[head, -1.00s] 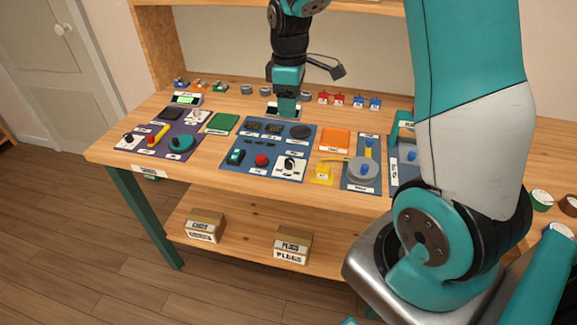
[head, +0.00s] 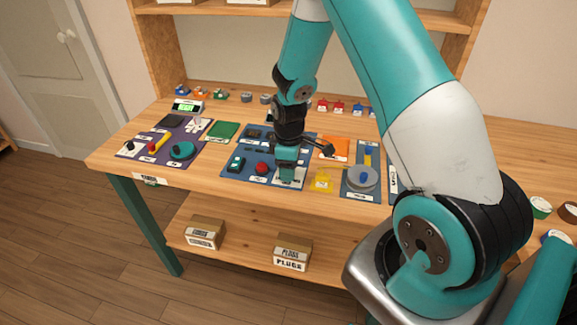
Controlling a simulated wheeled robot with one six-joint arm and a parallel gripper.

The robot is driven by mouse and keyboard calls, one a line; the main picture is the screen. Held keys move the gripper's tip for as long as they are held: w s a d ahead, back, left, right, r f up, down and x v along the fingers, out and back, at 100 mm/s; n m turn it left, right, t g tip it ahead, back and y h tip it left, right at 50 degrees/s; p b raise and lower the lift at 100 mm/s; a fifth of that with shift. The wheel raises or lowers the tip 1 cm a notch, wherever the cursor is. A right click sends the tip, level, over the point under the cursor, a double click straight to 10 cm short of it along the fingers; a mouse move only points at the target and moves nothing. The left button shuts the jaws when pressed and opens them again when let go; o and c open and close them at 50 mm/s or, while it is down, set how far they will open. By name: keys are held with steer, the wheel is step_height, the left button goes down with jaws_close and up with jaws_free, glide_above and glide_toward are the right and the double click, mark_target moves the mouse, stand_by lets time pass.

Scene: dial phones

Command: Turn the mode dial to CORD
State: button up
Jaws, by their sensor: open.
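A white dial plate (head: 298,183) sits at the front right of the middle blue panel. My gripper (head: 287,180) is right over it, pointing down, and hides its black knob and most of the plate. I cannot tell whether the fingers touch the knob. The gripper is open. Another small white plate with a black knob (head: 130,146) is on the purple panel at the left. The labels are too small to read, so I cannot tell which of the two is the mode dial or where its pointer stands.
The blue panel (head: 231,169) also holds a red button (head: 262,168) and a green switch (head: 237,163) left of my gripper. The bench's front edge (head: 250,191) is close.

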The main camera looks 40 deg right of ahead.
steer(key=shift+f, duration=0.1)
steer(key=c, duration=0.9)
steer(key=shift+m, duration=0.3)
steer(key=m, duration=0.4)
steer(key=shift+m, duration=0.4)
steer(key=m, duration=0.5)
steer(key=shift+m, duration=0.3)
steer(key=o, duration=0.9)
